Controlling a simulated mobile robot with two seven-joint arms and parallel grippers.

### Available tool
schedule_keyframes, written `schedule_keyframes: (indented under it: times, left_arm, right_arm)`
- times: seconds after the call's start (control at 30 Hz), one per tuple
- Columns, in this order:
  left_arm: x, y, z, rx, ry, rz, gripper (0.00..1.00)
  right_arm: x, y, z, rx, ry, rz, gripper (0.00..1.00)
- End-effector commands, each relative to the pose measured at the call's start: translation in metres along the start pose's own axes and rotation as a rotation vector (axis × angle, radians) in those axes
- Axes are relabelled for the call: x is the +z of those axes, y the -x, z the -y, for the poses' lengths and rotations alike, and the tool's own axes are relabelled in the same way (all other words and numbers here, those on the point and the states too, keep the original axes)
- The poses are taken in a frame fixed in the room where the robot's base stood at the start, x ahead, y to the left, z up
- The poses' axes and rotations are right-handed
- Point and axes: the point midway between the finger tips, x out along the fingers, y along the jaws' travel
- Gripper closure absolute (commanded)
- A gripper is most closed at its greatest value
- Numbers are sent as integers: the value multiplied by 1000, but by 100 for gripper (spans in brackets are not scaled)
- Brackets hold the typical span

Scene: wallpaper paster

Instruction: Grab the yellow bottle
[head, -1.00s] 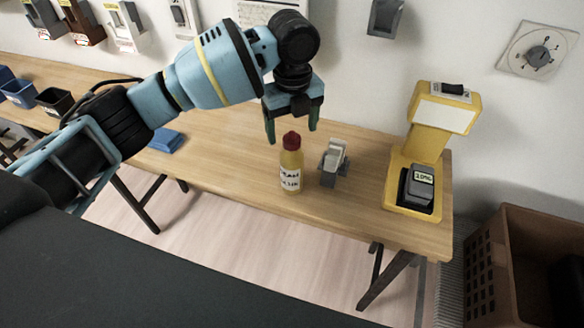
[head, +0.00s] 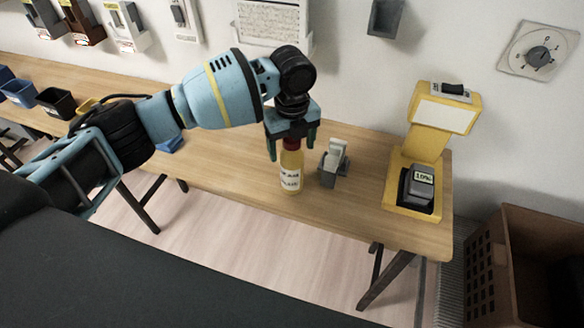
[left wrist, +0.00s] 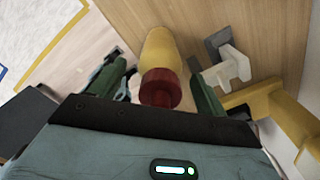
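The yellow bottle (head: 291,172) stands upright on the wooden table, with a red cap and a white label with dark lettering. Its red cap also shows in the left wrist view (left wrist: 160,88). My left gripper (head: 291,152) is open and points down over the bottle. Its fingers are on either side of the cap, with gaps visible between fingers and bottle in the left wrist view. The top of the cap is partly hidden by the gripper in the head view. My right gripper is not in view.
A small grey holder with a white part (head: 334,164) stands close to the right of the bottle. A yellow device (head: 414,150) stands at the table's right end. A blue item and dark bins (head: 56,102) are to the left. A brown crate (head: 535,260) is beyond the table's right end.

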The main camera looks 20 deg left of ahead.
Motion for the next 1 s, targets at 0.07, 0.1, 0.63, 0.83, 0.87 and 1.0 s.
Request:
schedule_keyframes:
  times: [0.07,0.1,0.63,0.83,0.87,1.0]
  left_arm:
    - [0,0,0,0,0,0,35]
    - [0,0,0,0,0,0,41]
    - [0,1,0,-2,0,0,100]
    - [0,2,0,-2,0,0,100]
    - [0,2,0,-2,0,0,100]
    - [0,8,1,-3,0,0,100]
  right_arm:
    - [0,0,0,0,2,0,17]
    - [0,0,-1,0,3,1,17]
    - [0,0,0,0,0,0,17]
    - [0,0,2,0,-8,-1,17]
    - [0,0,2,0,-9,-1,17]
    - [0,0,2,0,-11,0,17]
